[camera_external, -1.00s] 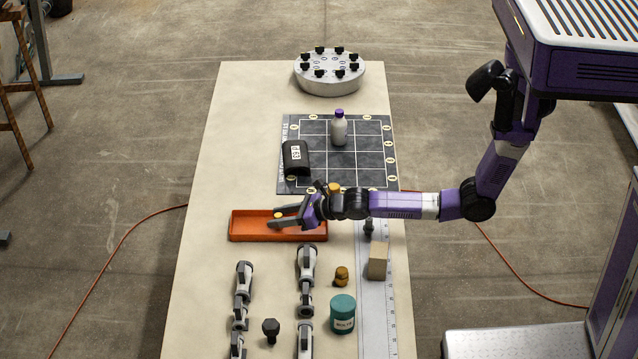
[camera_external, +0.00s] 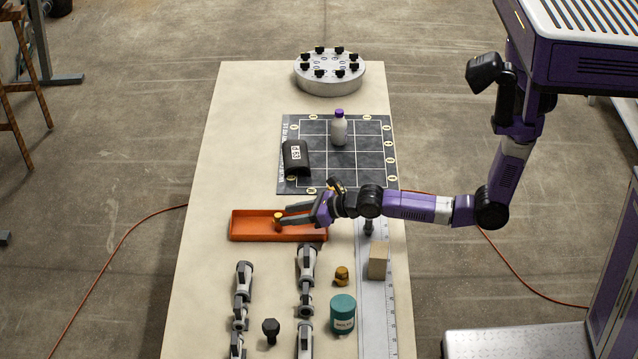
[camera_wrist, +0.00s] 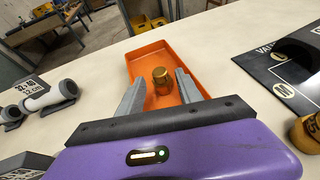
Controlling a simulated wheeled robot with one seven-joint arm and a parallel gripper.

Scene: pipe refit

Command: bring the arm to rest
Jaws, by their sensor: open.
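My gripper (camera_external: 298,213) is open and empty, with its fingers over the right part of the orange tray (camera_external: 250,236). A small brass fitting (camera_external: 278,222) stands upright in the tray, just left of the fingertips. In the wrist view the open fingers (camera_wrist: 158,92) point at the orange tray (camera_wrist: 150,55), and the brass fitting (camera_wrist: 161,80) shows beyond and between them, with a gap to each finger. My arm reaches in from the right, low over the bench.
Grey pipe assemblies (camera_external: 306,265), a teal jar (camera_external: 342,315), a beige block (camera_external: 378,262) and another brass fitting (camera_external: 341,276) stand nearer. A round grey holder (camera_external: 329,78) is at the back.

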